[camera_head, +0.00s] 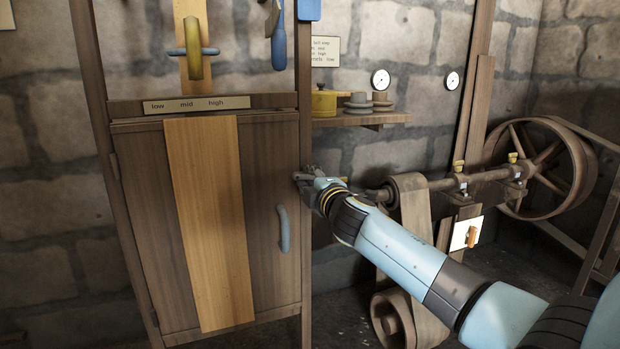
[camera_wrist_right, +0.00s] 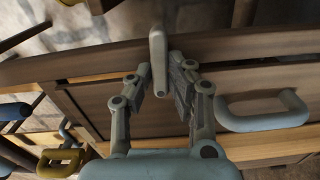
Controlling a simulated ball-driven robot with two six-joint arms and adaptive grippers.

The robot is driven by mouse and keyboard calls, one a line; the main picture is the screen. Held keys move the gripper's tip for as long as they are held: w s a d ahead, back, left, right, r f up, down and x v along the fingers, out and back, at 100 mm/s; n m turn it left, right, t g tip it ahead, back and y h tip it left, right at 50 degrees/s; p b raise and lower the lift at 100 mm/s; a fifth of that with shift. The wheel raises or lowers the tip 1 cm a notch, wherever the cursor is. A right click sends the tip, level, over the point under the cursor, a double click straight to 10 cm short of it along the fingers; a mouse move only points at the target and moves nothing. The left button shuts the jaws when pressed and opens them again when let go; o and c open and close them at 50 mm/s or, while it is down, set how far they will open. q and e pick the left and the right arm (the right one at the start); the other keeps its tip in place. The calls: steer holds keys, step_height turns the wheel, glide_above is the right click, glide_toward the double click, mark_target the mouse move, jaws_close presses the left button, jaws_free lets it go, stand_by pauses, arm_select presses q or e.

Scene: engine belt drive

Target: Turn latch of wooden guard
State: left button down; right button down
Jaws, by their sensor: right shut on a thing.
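The wooden guard (camera_head: 265,190) is a tall brown door with a pale plank down its middle and a grey-blue handle (camera_head: 283,228). The handle also shows at the right of the right wrist view (camera_wrist_right: 262,112). A grey latch (camera_wrist_right: 158,45) stands at the guard's edge, between the two fingers of my right gripper (camera_wrist_right: 161,82). My right gripper (camera_head: 304,176) is shut on the latch at the guard's right edge in the head view, where it largely hides the latch. My left gripper is not in view.
A low/mid/high label (camera_head: 197,105) sits above the guard. A shelf (camera_head: 360,120) with a yellow pot (camera_head: 324,103) and grey discs is right of it. A belt (camera_head: 415,215), shaft and large spoked wheel (camera_head: 540,168) stand to the right, near a small lever plate (camera_head: 460,235).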

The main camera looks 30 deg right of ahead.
steer(key=shift+f+n, duration=0.1)
steer(key=shift+n, duration=0.3)
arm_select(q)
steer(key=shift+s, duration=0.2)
arm_select(e)
steer(key=c, duration=1.3)
jaws_free()
steer(key=shift+o, duration=0.2)
steer(key=shift+s, duration=0.25)
steer(key=v, duration=1.1)
steer(key=shift+s+a, duration=0.2)
steer(key=shift+s, duration=0.05)
